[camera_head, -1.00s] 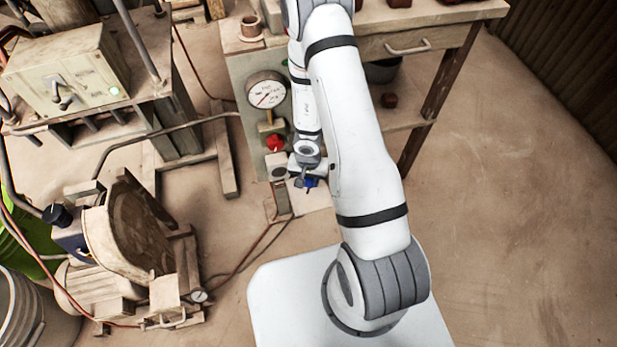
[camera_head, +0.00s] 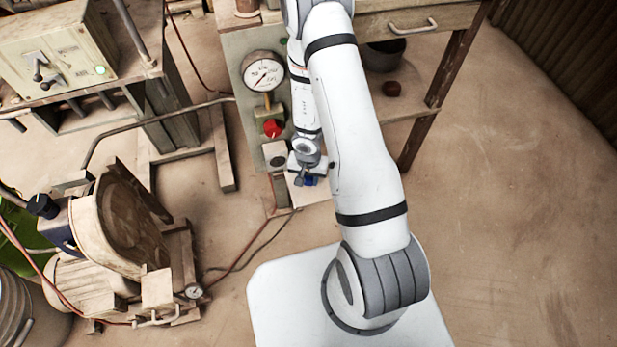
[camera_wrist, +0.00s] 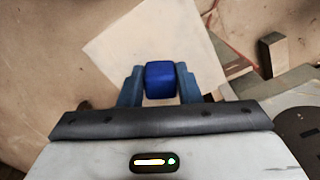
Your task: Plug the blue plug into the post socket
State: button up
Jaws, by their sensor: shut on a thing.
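The blue plug (camera_wrist: 161,79) is gripped between my two fingers in the wrist view, its rounded square end showing. In the head view the plug (camera_head: 310,181) is a small blue patch under my gripper (camera_head: 306,172). My gripper (camera_wrist: 159,88) is shut on it. Left of my gripper stands a grey-green post (camera_head: 240,88) with a gauge and a red knob. A pale box (camera_head: 268,148) with a dark round opening sits low on the post; it looks like the socket. The plug is apart from it, to the right and lower in the picture. My arm hides part of the post.
A pale flat sheet (camera_head: 312,194) lies below my gripper. A wooden bench (camera_head: 440,90) stands behind right. A machine with a round drum (camera_head: 125,225) and a hose are at left. Cables run over the floor near the post. The floor at right is clear.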

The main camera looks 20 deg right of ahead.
jog(key=o, duration=1.2)
jog(key=shift+c, duration=0.2)
jog(key=shift+s+a+r+b, duration=0.2)
jog(key=shift+s+a+r, duration=0.15)
jog(key=shift+s+r, duration=0.35)
jog(key=shift+s+a+r+b, duration=0.2)
jog(key=shift+s+a+r, duration=0.15)
jog(key=shift+s+r, duration=0.35)
jog(key=s+a+r, duration=0.2)
jog(key=s+r, duration=0.2)
jog(key=shift+s+r, duration=0.15)
jog(key=shift+a, duration=0.1)
